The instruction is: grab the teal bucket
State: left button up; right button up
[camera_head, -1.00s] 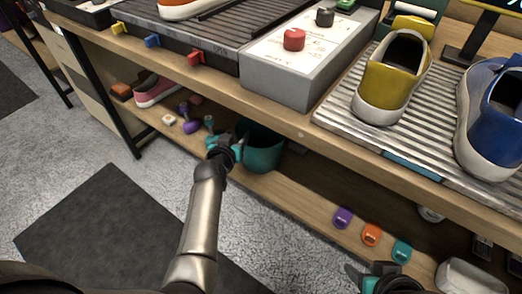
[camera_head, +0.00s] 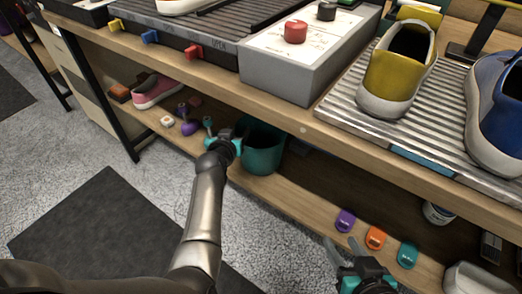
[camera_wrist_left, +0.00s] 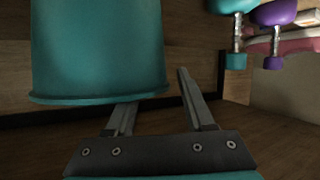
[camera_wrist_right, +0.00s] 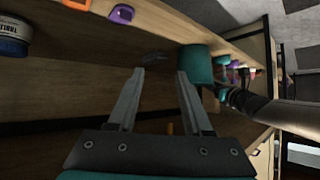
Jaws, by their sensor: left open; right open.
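The teal bucket (camera_head: 263,150) stands on the lower shelf under the bench, in the middle of the head view. My left gripper (camera_head: 228,138) is at the bucket's left side. In the left wrist view the bucket (camera_wrist_left: 98,50) fills the upper left, and my left gripper (camera_wrist_left: 155,90) is open with one finger overlapping the bucket's rim in the picture; I cannot tell if they touch. My right gripper (camera_head: 345,250) is open and empty at the shelf's front, right of the bucket. The right wrist view shows the bucket (camera_wrist_right: 196,65) beyond its fingers (camera_wrist_right: 160,75).
Purple (camera_head: 345,220), orange (camera_head: 375,237) and teal (camera_head: 408,254) small items lie on the lower shelf right of the bucket. Purple and teal brushes (camera_head: 188,124) and a pink shoe (camera_head: 155,92) lie to its left. The bench top (camera_head: 303,130) overhangs the shelf.

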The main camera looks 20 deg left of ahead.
pick_arm(q)
jog(key=shift+b+x, duration=0.55)
jog(key=shift+x, duration=0.25)
jog(key=shift+w+a+f+b, duration=0.1)
jog(key=shift+w+f+b, duration=0.15)
jog(key=shift+w+b, duration=0.2)
pick_arm(e)
jog(key=shift+w+a+r+t+y, duration=0.1)
jog(key=shift+a+r+t+y, duration=0.2)
jog(key=shift+a+t, duration=0.3)
jog(key=shift+w+a+r+t+y, duration=0.1)
jog(key=shift+a+r+t+y, duration=0.2)
jog(key=shift+a+t, duration=0.25)
jog(key=shift+a+r+t+y, duration=0.3)
jog(key=shift+a+t, duration=0.2)
jog(key=shift+t, duration=0.15)
pick_arm(q)
grip_shut()
jog(key=shift+f, duration=0.1)
